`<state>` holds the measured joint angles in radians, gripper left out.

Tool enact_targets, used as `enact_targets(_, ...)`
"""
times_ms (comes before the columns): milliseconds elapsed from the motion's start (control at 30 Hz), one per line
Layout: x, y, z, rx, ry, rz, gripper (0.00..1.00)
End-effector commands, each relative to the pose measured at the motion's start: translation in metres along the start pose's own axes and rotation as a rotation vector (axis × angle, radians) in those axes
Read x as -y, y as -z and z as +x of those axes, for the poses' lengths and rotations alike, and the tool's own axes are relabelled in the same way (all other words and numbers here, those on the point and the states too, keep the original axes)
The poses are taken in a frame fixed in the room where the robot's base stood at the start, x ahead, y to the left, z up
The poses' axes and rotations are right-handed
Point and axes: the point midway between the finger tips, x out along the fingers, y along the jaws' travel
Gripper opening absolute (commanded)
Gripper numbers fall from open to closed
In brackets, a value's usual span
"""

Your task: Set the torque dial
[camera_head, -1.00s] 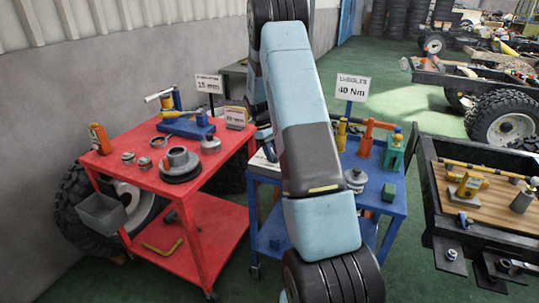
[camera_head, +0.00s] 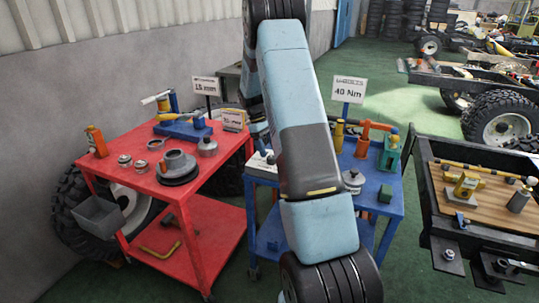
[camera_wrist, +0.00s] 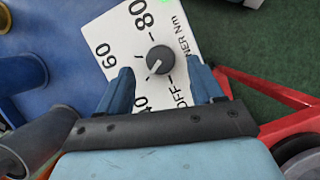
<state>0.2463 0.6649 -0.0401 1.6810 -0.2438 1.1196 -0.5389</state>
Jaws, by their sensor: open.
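The torque dial's dark round knob (camera_wrist: 160,60) sits on a white plate (camera_wrist: 186,35) in the wrist view. The plate reads 80, 60, OFF and a partly hidden number that looks like 40. The knob's pale pointer line aims to the lower left, between 60 and OFF; its exact setting cannot be told. My gripper (camera_wrist: 160,68) is open, its two blue fingers either side of the knob and apart from it. In the head view, the plate (camera_head: 260,165) shows on the blue trolley, largely hidden by my arm. A sign (camera_head: 349,89) above that trolley reads 40 Nm.
The blue trolley (camera_head: 394,205) also carries an orange tool (camera_head: 364,138) and a green block (camera_head: 390,155). A red trolley (camera_head: 200,225) with several metal parts stands to the left. A workbench with a wooden top (camera_head: 490,195) is on the right.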

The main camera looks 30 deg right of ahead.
Motion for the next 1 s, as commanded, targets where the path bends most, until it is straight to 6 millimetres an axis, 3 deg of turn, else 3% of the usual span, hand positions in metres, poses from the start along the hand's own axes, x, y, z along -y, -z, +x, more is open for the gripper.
enact_targets(200, 0.000, 0.000, -0.045, -0.002, -0.002, 0.000, 0.66)
enact_targets(500, -0.001, 0.000, -0.090, 0.001, -0.001, 0.002, 0.66)
enact_targets(700, 0.000, 0.000, -0.101, 0.002, 0.001, 0.001, 0.66)
enact_targets(1000, 0.000, 0.000, -0.101, 0.002, 0.001, 0.001, 0.66)
